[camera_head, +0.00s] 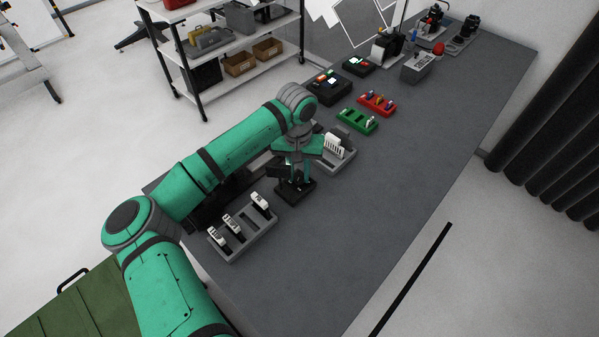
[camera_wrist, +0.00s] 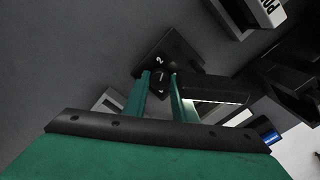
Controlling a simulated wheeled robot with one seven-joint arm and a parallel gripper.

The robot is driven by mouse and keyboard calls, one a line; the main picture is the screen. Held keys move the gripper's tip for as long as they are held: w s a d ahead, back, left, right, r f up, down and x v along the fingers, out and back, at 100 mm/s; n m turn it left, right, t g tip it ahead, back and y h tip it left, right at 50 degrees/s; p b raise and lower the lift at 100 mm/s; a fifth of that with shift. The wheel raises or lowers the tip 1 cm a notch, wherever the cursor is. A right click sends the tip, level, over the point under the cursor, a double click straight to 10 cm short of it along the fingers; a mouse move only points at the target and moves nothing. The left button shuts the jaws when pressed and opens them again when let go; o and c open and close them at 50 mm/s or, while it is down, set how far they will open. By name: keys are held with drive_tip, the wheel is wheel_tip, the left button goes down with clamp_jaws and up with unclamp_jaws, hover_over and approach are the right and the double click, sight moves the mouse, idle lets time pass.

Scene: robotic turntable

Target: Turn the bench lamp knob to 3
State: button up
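The bench lamp's black square base (camera_head: 299,196) stands on the grey bench, below my gripper (camera_head: 295,172) in the head view. In the wrist view the lamp base (camera_wrist: 168,45) carries a white "2" and a further small white mark. My green gripper fingers (camera_wrist: 159,82) are apart and reach down to the base, with a dark part that looks like the knob (camera_wrist: 161,76) between their tips. I cannot tell whether the fingers press on it. The figure 3 is not visible. A black arm with a pale lower edge (camera_wrist: 215,95) extends right from beside the fingers.
A grey tray (camera_head: 245,241) with white-topped pieces lies at the near left. A grey holder (camera_head: 337,158) with a white block stands close behind the lamp. Green (camera_head: 357,122) and red (camera_head: 376,104) trays lie farther back. The bench's right side is clear.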

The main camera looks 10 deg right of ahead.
drive_tip(key=shift+m, duration=0.4)
drive_tip(key=m, duration=0.2)
drive_tip(key=shift+m, duration=0.4)
drive_tip(key=m, duration=0.3)
drive_tip(key=shift+m, duration=0.3)
drive_tip(key=m, duration=0.3)
drive_tip(key=shift+m, duration=2)
drive_tip(key=o, duration=1)
drive_tip(key=shift+o, duration=0.2)
